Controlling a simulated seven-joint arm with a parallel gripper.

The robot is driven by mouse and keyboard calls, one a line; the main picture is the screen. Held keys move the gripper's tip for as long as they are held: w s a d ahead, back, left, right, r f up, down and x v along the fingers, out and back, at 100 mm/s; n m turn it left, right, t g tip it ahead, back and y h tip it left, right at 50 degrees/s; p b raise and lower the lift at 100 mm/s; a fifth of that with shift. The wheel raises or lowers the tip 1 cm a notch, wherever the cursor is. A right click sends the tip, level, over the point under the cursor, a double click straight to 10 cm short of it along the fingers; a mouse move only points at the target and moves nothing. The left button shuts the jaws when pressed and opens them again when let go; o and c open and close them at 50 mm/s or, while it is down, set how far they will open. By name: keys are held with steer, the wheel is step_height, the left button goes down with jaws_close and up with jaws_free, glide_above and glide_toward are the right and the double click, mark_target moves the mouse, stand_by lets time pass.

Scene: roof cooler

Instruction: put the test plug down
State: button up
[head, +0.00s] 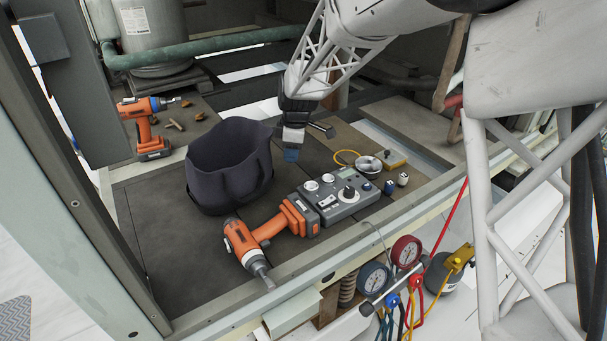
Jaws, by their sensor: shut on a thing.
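My gripper (294,133) hangs from the arm near the middle of the head view, pointing down. It is shut on a small piece with a blue lower end (291,155), which I take to be the test plug; the fingers hide its upper part. The plug appears above the dark deck, between the dark fabric bag on the left and the grey control box on the right. I cannot tell its exact height above the deck.
An open dark bag (232,172) stands left of my gripper. A grey control box (340,196) and an orange drill (262,235) lie in front. Small blue (390,187) and white (402,179) pieces sit right. Another orange drill (144,125) stands far left. Gauges (374,277) hang outside the frame edge.

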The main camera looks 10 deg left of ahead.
steer(key=s+d, duration=0.6)
steer(key=s, duration=0.3)
steer(key=s+d, duration=0.7)
steer(key=s, duration=0.3)
steer(key=shift+d, duration=0.25)
steer(key=shift+r, duration=0.1)
steer(key=w+a, duration=0.2)
steer(key=w, duration=0.2)
steer(key=w+a+f, duration=0.1)
steer(key=w+a, duration=0.1)
steer(key=w, duration=0.3)
steer(key=w+a, duration=0.3)
steer(key=w, duration=0.2)
steer(key=shift+w+f, duration=0.25)
steer(key=shift+f, duration=1.75)
